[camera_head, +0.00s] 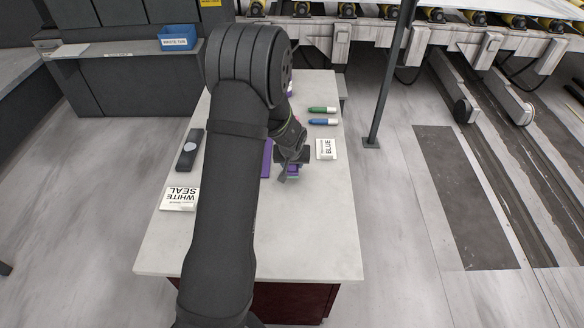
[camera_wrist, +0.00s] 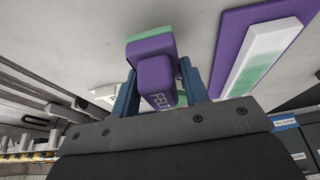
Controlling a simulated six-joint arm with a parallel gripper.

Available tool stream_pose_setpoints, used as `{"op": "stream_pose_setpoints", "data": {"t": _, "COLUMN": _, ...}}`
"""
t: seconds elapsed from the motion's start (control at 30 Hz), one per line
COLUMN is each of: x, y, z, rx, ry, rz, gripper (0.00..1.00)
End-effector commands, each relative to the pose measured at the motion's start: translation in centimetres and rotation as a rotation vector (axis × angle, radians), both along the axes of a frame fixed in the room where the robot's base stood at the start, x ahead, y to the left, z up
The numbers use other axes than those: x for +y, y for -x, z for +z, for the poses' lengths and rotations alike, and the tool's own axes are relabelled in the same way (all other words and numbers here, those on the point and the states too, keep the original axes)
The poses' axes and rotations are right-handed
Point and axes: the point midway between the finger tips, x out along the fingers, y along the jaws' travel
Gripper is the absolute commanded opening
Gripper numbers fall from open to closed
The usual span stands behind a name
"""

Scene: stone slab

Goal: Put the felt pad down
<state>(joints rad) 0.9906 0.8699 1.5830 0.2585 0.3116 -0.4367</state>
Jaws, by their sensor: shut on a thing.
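My gripper (camera_head: 291,168) is over the right half of the pale stone slab (camera_head: 300,235). In the wrist view its two blue fingers (camera_wrist: 157,82) are shut on the sides of the felt pad (camera_wrist: 155,70), a purple block marked "FELT" with a green and pale layer at its far end. A little of the pad (camera_head: 293,170) shows below the gripper in the head view. I cannot tell whether it touches the slab.
A purple holder (camera_wrist: 232,30) with a white and green piece (camera_wrist: 265,55) lies beside the pad; my arm partly hides it in the head view. Green (camera_head: 322,109) and blue (camera_head: 322,122) markers, a "BLUE" card (camera_head: 326,149), "WHITE SEAL" card (camera_head: 179,198) and dark box (camera_head: 189,150) lie around.

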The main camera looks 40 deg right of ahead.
Motion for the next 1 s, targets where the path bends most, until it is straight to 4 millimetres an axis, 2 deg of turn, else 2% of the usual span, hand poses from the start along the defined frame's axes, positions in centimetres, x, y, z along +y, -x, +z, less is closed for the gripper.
{"op": "stream_pose_setpoints", "data": {"t": 0.03, "x": 0.0, "y": 0.0, "z": -1.0, "rx": 0.001, "ry": -0.003, "rz": -0.001, "gripper": 0.17}}
{"op": "stream_pose_setpoints", "data": {"t": 0.13, "x": 0.0, "y": 0.0, "z": -2.1, "rx": 0.001, "ry": -0.002, "rz": -0.001, "gripper": 0.17}}
{"op": "stream_pose_setpoints", "data": {"t": 0.5, "x": 0.0, "y": 0.0, "z": -2.6, "rx": 0.000, "ry": 0.000, "rz": 0.000, "gripper": 0.17}}
{"op": "stream_pose_setpoints", "data": {"t": 0.53, "x": 0.0, "y": 0.0, "z": -2.6, "rx": 0.000, "ry": 0.000, "rz": 0.000, "gripper": 0.43}}
{"op": "stream_pose_setpoints", "data": {"t": 0.63, "x": 0.0, "y": 0.0, "z": -2.6, "rx": 0.000, "ry": 0.000, "rz": 0.000, "gripper": 0.63}}
{"op": "stream_pose_setpoints", "data": {"t": 1.0, "x": 0.0, "y": 0.0, "z": -2.1, "rx": 0.000, "ry": 0.001, "rz": 0.000, "gripper": 0.63}}
